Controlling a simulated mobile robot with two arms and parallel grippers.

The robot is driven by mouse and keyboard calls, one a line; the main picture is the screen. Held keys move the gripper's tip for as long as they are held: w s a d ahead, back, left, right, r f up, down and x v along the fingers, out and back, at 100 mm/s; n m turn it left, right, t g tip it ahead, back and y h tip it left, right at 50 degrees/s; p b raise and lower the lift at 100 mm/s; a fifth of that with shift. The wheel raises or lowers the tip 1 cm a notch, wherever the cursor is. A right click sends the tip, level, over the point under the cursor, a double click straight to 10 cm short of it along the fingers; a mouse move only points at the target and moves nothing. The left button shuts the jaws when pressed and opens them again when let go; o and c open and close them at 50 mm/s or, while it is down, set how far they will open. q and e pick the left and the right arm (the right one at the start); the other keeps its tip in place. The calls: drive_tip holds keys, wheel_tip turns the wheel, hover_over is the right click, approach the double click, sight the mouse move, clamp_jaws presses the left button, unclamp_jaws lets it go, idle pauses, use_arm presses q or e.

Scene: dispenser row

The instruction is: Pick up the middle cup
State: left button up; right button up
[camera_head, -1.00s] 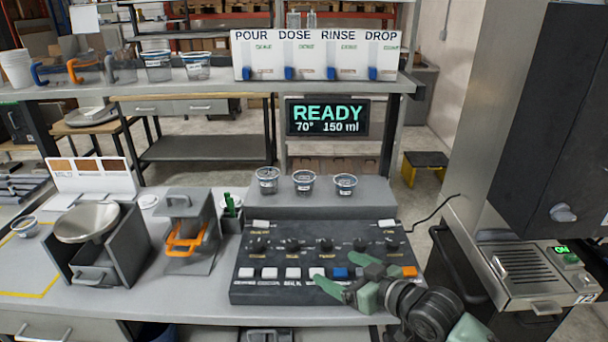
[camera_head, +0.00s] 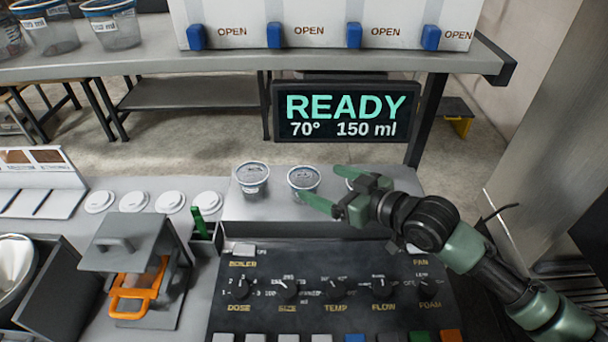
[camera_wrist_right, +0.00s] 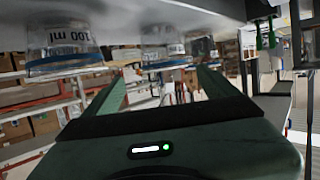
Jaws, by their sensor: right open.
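The middle cup (camera_head: 303,180) is upright between the left cup (camera_head: 251,178) and the right cup (camera_head: 354,183). My right gripper (camera_head: 321,187) is open and empty, reaching in from the right. Its lower fingertip overlaps the middle cup's lower right edge in the head view; contact cannot be told. Its hand hides most of the right cup. My left gripper is not in view.
A control panel (camera_head: 330,285) with knobs and buttons lies in front of the ledge (camera_head: 232,207). A READY screen (camera_head: 345,112) hangs behind. An orange-handled device (camera_head: 135,275) and white lids (camera_head: 170,202) are left. A shelf (camera_head: 150,62) crosses above.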

sight(295, 175)
drive_tip(key=shift+w+a+f, duration=0.1)
drive_tip(key=shift+w+a, duration=0.35)
drive_tip(key=shift+a, duration=0.3)
drive_tip(key=x, duration=0.1)
drive_tip(key=p+x, duration=0.1)
drive_tip(key=x, duration=0.1)
drive_tip(key=p+x, duration=0.1)
drive_tip(key=shift+a+f, duration=0.25)
drive_tip(key=shift+f, duration=0.1)
drive_tip(key=shift+w+a+f, duration=0.2)
drive_tip(key=shift+w, duration=0.05)
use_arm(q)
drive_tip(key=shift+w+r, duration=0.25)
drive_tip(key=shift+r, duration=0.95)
use_arm(e)
drive_tip(key=shift+c, duration=0.3)
drive_tip(key=c, duration=1.3)
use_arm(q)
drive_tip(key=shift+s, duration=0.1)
